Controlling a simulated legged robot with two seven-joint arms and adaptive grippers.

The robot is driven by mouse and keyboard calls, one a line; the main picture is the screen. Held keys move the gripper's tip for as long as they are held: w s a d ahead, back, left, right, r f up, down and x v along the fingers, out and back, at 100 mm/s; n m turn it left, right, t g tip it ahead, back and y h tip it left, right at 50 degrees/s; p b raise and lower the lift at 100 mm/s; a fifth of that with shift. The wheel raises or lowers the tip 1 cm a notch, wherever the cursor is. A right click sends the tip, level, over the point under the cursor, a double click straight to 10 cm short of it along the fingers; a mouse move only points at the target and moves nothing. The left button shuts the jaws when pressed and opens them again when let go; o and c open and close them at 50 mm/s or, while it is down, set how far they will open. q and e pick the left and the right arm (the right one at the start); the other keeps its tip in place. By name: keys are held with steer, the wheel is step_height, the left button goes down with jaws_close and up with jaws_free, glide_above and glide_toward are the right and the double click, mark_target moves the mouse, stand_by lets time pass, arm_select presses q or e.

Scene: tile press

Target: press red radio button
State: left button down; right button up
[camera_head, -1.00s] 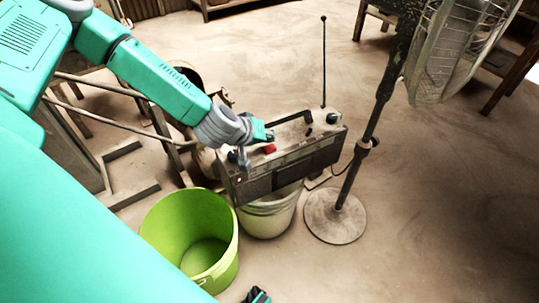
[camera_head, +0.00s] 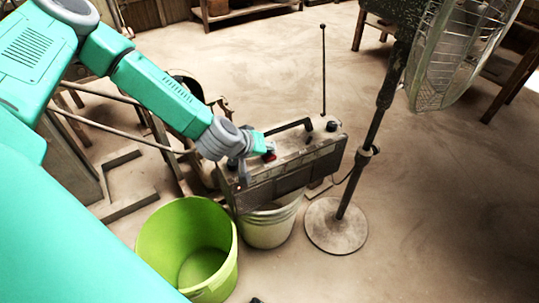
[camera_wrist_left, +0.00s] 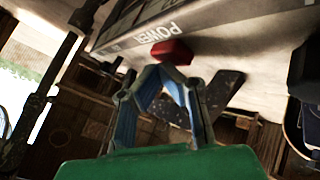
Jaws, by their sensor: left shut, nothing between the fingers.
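The radio (camera_head: 290,170) is a dusty grey box with a black handle and a tall antenna, on an upturned-looking pale bucket (camera_head: 268,226). Its red button (camera_head: 270,156) is on the top face; it also shows large in the left wrist view (camera_wrist_left: 172,52), beside the label "POWER". My left gripper (camera_head: 262,151) is shut and empty, its fingertips right at the red button. In the left wrist view the joined fingertips (camera_wrist_left: 162,72) overlap the button's lower edge; whether they touch is unclear. Only a dark sliver of my right gripper (camera_head: 256,300) shows at the bottom edge.
A green tub (camera_head: 215,285) stands in front, left of the pale bucket. A standing fan (camera_head: 336,226) is just right of the radio. Wooden frames (camera_head: 125,207) lie at the left.

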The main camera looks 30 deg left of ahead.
arm_select(q)
steer(key=shift+f, duration=0.2)
stand_by(0.5)
steer(key=shift+f, duration=0.2)
steer(key=shift+s, duration=0.1)
steer(key=shift+d+r+p, duration=0.1)
steer(key=shift+r+p, duration=0.3)
steer(key=shift+r, duration=0.05)
step_height(320, 180, up, 6)
steer(key=p, duration=0.6)
steer(key=shift+r, duration=0.1)
stand_by(0.3)
